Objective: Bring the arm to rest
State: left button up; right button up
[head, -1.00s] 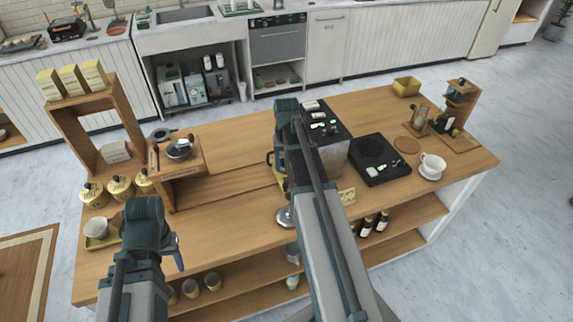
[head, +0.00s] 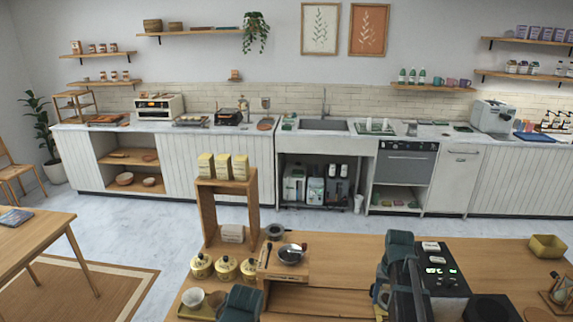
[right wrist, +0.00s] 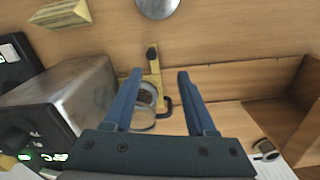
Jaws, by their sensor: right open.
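My right gripper (right wrist: 160,85) is open in the right wrist view, its two blue fingers apart. A small clear vessel with a dark handle (right wrist: 146,110) shows between and beyond the fingers on the cart top; I cannot tell whether they touch it. A yellow item with a black knob (right wrist: 153,62) lies right by it.
A counter with a sink (head: 323,125) runs along the back wall. Open floor lies between.

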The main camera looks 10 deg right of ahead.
jog(key=s+a+f+n+b, duration=0.2)
jog(key=s+a+n, duration=0.1)
jog(key=a, duration=0.7)
jog(key=s+a+f+n+b, duration=0.2)
jog(key=s+a, duration=0.4)
jog(key=a, duration=0.3)
jog(key=s+a+f+n+h+b, duration=0.1)
jog(key=s+a, duration=0.4)
jog(key=a, duration=0.5)
jog(key=f+n+b, duration=0.1)
jog(key=n, duration=0.1)
jog(key=shift+s+a+f+n, duration=0.15)
jog(key=shift+a+f+n, duration=0.1)
jog(key=shift+a+n, duration=0.1)
